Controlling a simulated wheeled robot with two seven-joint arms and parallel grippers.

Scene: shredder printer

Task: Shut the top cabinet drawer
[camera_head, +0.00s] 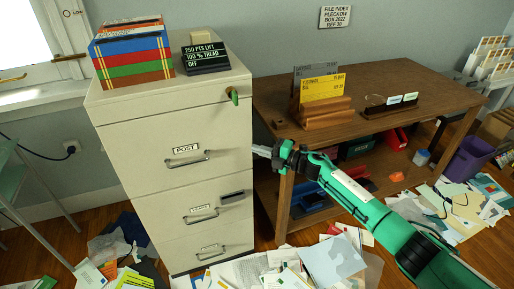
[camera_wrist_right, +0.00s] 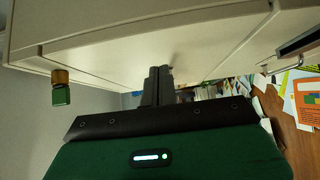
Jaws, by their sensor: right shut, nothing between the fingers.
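The beige filing cabinet (camera_head: 118,113) stands left of centre in the head view. Its top drawer (camera_head: 150,140) carries a POST label and a metal bar handle (camera_head: 187,162). The top drawer's front looks about level with the drawers below; I cannot tell whether a small gap remains. My right gripper (camera_head: 262,151) is at the cabinet's right edge, around the handle's height. In the right wrist view its fingers (camera_wrist_right: 158,82) are together and empty, with their tips close to a beige cabinet surface (camera_wrist_right: 215,45); contact is unclear. My left gripper is out of view.
Striped boxes (camera_head: 133,55) and a black sign (camera_head: 205,58) stand on top. A wooden desk (camera_head: 405,80) is to the right. Papers (camera_head: 335,260) litter the floor.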

